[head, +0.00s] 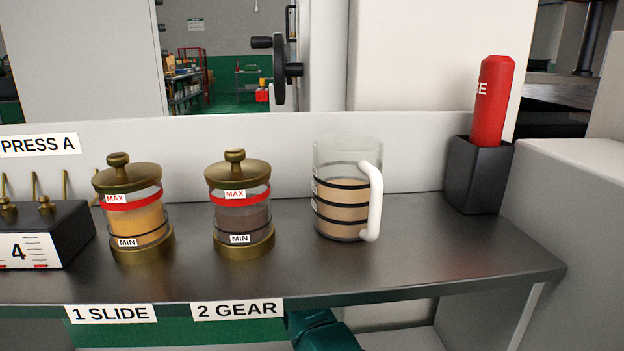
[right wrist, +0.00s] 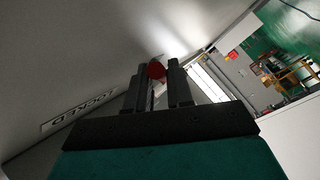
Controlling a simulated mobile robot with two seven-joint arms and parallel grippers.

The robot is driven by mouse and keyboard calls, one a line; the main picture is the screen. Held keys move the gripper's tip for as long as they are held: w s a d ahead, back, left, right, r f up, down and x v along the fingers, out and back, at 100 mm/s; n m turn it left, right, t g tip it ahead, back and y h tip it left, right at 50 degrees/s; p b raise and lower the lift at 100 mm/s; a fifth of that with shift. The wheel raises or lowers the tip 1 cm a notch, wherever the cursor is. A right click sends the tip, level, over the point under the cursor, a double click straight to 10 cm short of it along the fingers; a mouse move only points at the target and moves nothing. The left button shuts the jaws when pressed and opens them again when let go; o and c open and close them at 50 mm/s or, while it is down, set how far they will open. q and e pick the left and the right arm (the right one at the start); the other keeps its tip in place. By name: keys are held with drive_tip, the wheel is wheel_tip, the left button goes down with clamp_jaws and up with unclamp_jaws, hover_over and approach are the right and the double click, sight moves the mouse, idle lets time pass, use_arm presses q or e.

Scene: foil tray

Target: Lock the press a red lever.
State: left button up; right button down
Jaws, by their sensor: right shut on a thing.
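My right gripper (right wrist: 158,84) shows in the right wrist view, with its two dark fingers pointing away from the camera. It is shut on a red, rounded piece (right wrist: 157,70), which looks like the end of the red lever. Only this small red end shows between the fingertips; the rest of the lever is hidden. A white label reading "LOCKED" (right wrist: 78,110) is on the grey surface to the left of the gripper. The lever does not show in the head view. My left gripper is not in view.
On the metal shelf (head: 400,270) in the head view stand two brass-lidded jars (head: 135,220) (head: 240,218), a clear jug (head: 346,205) with a white handle, and a red tube (head: 493,100) in a black holder (head: 478,178). A black block marked 4 (head: 60,222) is at left.

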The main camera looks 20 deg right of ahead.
idle(0.4)
drive_tip(key=c, duration=1.1)
unclamp_jaws()
drive_tip(key=shift+s+a, duration=0.1)
drive_tip(key=shift+s, duration=0.05)
drive_tip(key=p+v, duration=0.1)
drive_tip(key=v, duration=1.1)
drive_tip(key=shift+s+a+r, duration=0.15)
drive_tip(key=shift+s+a, duration=0.1)
